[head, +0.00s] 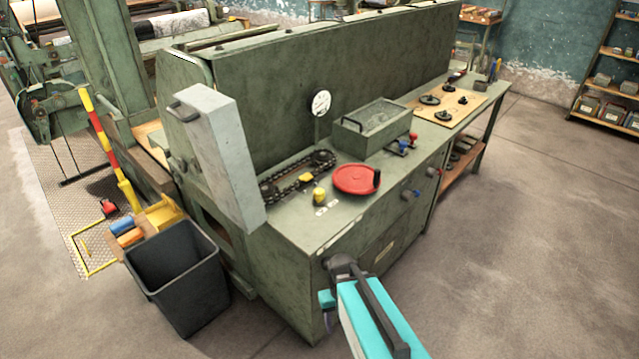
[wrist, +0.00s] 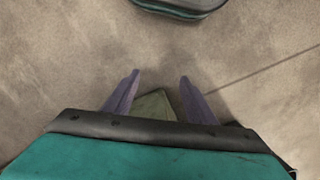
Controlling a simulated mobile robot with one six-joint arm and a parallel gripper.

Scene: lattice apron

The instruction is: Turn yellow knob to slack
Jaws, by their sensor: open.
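The yellow knob (head: 319,196) stands on the green machine's bench top (head: 290,235), near its front left, with small white labels in front of it. The label text is too small to read. My gripper shows in the wrist view (wrist: 158,88) with its two purple fingers apart and nothing between them. It points down at the floor, with a green piece of the machine partly visible between and behind the fingers. In the head view my gripper is mostly hidden by my teal arm, low beside the bench's front corner, well below and apart from the knob.
A red handwheel (head: 357,179) sits right of the knob, and a chain drive (head: 297,175) with a small yellow piece lies behind it. A grey upright cover (head: 222,150) rises at left. A black bin (head: 178,278) stands on the floor. Floor at right is clear.

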